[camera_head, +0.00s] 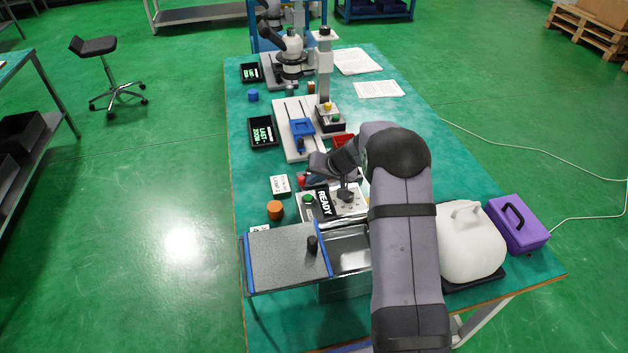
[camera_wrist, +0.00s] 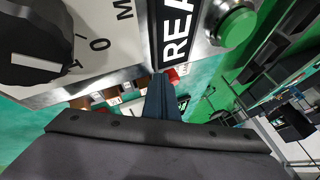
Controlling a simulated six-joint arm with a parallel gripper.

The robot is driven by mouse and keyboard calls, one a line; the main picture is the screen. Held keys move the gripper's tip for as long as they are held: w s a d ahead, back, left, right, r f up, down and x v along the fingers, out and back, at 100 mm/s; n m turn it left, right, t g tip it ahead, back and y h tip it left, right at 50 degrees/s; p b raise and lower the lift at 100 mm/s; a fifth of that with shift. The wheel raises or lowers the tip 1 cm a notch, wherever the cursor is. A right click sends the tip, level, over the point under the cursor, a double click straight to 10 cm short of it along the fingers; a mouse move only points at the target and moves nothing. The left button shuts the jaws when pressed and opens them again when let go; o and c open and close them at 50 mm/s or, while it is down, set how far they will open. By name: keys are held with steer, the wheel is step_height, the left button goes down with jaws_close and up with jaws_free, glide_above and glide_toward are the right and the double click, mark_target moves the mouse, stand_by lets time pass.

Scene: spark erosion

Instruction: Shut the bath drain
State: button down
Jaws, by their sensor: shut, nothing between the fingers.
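The bath is an open metal tank (camera_head: 350,252) at the table's near end, partly hidden behind my arm. A control panel (camera_head: 335,212) stands just behind it, with a READY display (camera_head: 323,203), a green button (camera_head: 309,198) and a dark knob (camera_head: 346,195). In the wrist view, the black knob (camera_wrist: 42,45) has a white pointer, and the marks 0 and M show beside it. The green button (camera_wrist: 237,27) is at upper right. My gripper (camera_wrist: 166,92) is shut and empty, close to the panel's edge. I cannot pick out the drain for sure.
A grey plate with blue edges (camera_head: 280,262) and a black handle (camera_head: 312,243) lies left of the tank opening. An orange cylinder (camera_head: 275,210) and a small white box (camera_head: 280,186) stand left of the panel. A white container (camera_head: 470,250) and purple case (camera_head: 518,228) are on the right.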

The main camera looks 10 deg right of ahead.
mark_target(299, 178)
steer(key=shift+w+f+n+b, duration=0.15)
steer(key=shift+n+b, duration=0.15)
steer(key=shift+b, duration=0.15)
steer(key=n+b, duration=0.1)
steer(key=n+g+y+b, duration=0.1)
steer(key=shift+w+a+f+b, duration=0.15)
steer(key=shift+w+a+b, duration=0.05)
steer(key=shift+b, duration=0.1)
steer(key=shift+w+a+r+n+g+y+b, duration=0.1)
steer(key=shift+w+a+n+g+y+b, duration=0.15)
steer(key=shift+a+n+y+b, duration=0.4)
steer(key=shift+w+a+r+n+g+y+b, duration=0.1)
steer(key=shift+a+n+g+y+b, duration=0.2)
steer(key=shift+n+b, duration=0.6)
steer(key=shift+a+n+g+b, duration=0.15)
steer(key=shift+n+g+b, duration=0.25)
steer(key=shift+n+g, duration=0.05)
steer(key=shift+a+b, duration=0.65)
steer(key=shift+a, duration=0.15)
steer(key=shift+s+a+r+b, duration=0.1)
steer(key=shift+s+a+b, duration=0.05)
steer(key=shift+b, duration=0.25)
